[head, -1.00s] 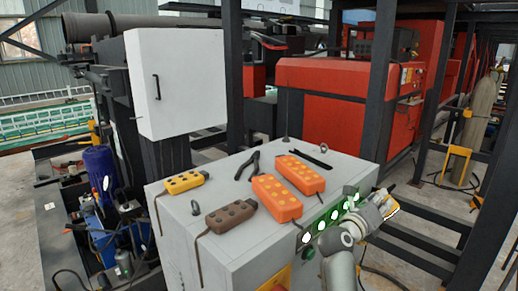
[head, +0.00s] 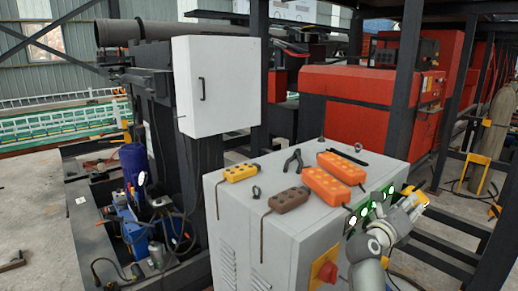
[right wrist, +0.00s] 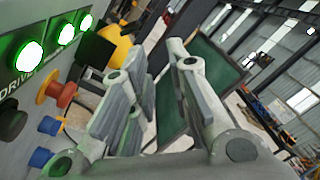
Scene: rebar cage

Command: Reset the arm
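My right gripper (head: 408,205) is beside the right face of the grey control cabinet (head: 290,245), near its lit green buttons (head: 364,211). In the right wrist view its two fingers (right wrist: 160,105) stand apart with a gap between them and nothing held. The same view shows the cabinet panel at the left with the lit green buttons (right wrist: 65,34), a red button (right wrist: 62,94), blue buttons (right wrist: 50,125) and a black knob (right wrist: 12,122). The fingers appear apart from the buttons. My left gripper is not in view.
On the cabinet top lie orange pendants (head: 326,185), a brown pendant (head: 289,200), a yellow pendant (head: 241,172) and black pliers (head: 293,160). A white box (head: 215,90) stands behind. Black frame posts (head: 401,90) rise at the right, near my right arm.

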